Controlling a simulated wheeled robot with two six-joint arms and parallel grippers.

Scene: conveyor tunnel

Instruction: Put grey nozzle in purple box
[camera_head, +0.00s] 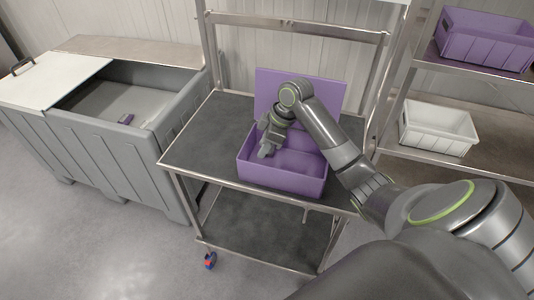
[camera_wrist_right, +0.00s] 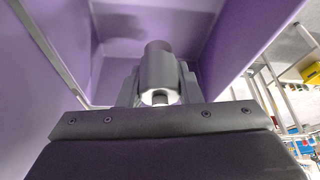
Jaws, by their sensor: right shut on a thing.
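The purple box (camera_head: 285,178) stands on the dark top of a metal cart, with its lid raised at the back. My right arm reaches over it from the right, and my right gripper (camera_head: 266,150) points down inside the box's opening at its left part. In the right wrist view the gripper is shut on the grey nozzle (camera_wrist_right: 158,68), a short grey cylinder between the fingers. Purple walls (camera_wrist_right: 240,35) surround it there. In the head view the nozzle is hard to tell from the gripper. My left gripper does not show.
The cart's top (camera_head: 205,135) is clear left of the box. A grey bin (camera_head: 120,155) with a partly open cover stands at left, a small purple item (camera_head: 126,118) inside. Shelves at right hold a white crate (camera_head: 437,130) and a purple crate (camera_head: 485,42).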

